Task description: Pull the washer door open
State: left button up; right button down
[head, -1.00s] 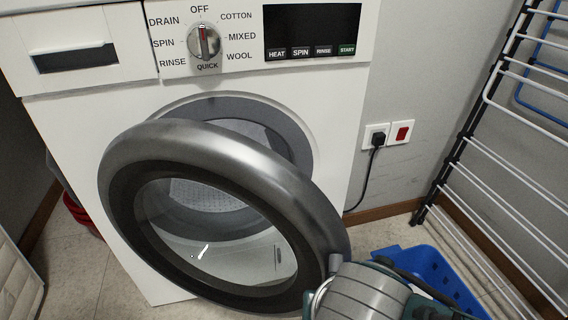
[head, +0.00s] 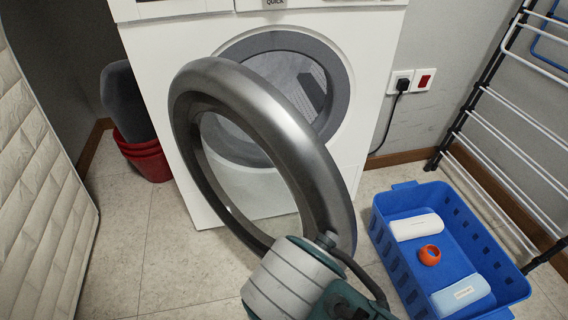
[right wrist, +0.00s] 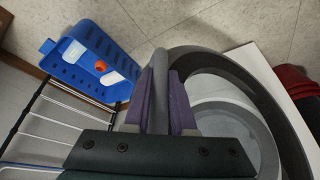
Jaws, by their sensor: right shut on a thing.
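The washer (head: 370,70) is white and stands against the back wall. Its round door (head: 290,105) has a silver and dark rim and stands well open, swung out toward me, with the drum opening (head: 318,75) showing behind it. My right arm comes in from the bottom of the head view and reaches the door's right edge, where its fingertips are hidden. In the right wrist view my right gripper (right wrist: 165,95) has its purple pads closed on the door's rim (right wrist: 158,75). My left gripper is not in view.
A blue basket (head: 385,225) with white bottles and an orange item stands on the floor at right. Red buckets (head: 145,155) stand left of the washer. A quilted pale panel (head: 40,190) fills the left side. Floor between is clear.

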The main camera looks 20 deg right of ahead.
jog(key=c, duration=1.2)
grip_release()
jog(key=o, duration=0.4)
jog(key=shift+o, duration=0.2)
jog(key=shift+r, duration=0.1)
jog(key=p+v, duration=0.6)
jog(key=v, duration=0.3)
jog(key=shift+a+r+p, duration=0.15)
jog(key=shift+r+p, duration=0.2)
jog(key=shift+s, duration=0.1)
